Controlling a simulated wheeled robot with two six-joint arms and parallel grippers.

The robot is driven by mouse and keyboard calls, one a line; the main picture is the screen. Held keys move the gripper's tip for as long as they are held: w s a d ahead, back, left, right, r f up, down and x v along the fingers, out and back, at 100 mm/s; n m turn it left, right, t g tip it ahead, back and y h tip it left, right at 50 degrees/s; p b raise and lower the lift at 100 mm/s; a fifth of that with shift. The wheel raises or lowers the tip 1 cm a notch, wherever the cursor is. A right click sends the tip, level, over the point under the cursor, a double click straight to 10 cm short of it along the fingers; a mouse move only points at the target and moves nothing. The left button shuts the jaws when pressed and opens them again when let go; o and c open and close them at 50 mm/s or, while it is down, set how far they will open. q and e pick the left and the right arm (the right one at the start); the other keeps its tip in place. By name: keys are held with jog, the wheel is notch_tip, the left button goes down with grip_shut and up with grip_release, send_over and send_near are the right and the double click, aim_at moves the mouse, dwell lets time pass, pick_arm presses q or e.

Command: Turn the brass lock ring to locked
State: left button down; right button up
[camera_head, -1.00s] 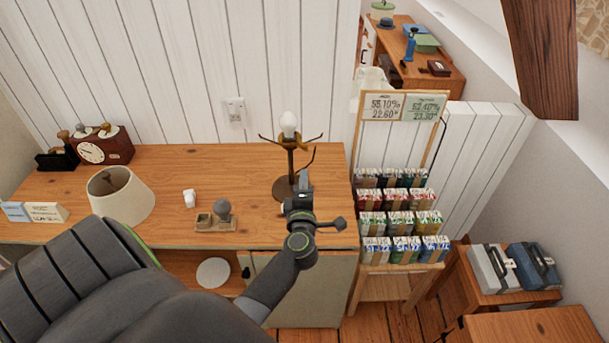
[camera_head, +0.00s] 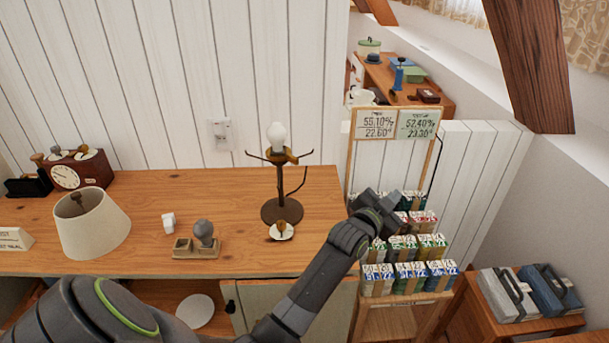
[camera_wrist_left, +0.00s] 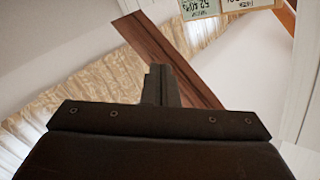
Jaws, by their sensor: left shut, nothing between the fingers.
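A dark lamp stand (camera_head: 283,185) with a bare white bulb (camera_head: 277,137) stands on the wooden desk. A brass-coloured ring (camera_head: 279,157) sits around its neck just under the bulb, among the dark side arms. It is too small to tell whether it is locked. My left gripper (camera_head: 369,203) is shut and empty, to the right of the lamp and apart from it, in front of the rack of packets. The left wrist view shows the shut fingers (camera_wrist_left: 161,86) with nothing held; the lamp is out of that view. My right gripper is not in view.
A white disc with a brown knob (camera_head: 281,231) lies before the lamp. The packet rack (camera_head: 437,283) stands right.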

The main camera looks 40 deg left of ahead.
aim_at(292, 159)
pick_arm(q)
jog(key=w+a+f+m+g+y+b, duration=0.2)
jog(key=a+f+y+b, duration=0.1)
jog(key=a+y+b, duration=0.15)
jog(key=s+a+r+n+g+y, duration=0.1)
jog(key=s+a+r+g+y, duration=0.1)
jog(key=a+y, duration=0.4)
jog(key=s+a+r+n+g+y+b, duration=0.1)
jog(key=s+a+r+g+y, duration=0.2)
jog(key=a, duration=1)
jog(key=shift+s+a+r+n+g+y+b, duration=0.3)
jog(key=shift+g+y, duration=0.8)
jog(key=shift+y, duration=0.95)
jog(key=shift+w+d+r, duration=0.1)
jog(key=shift+r, duration=0.05)
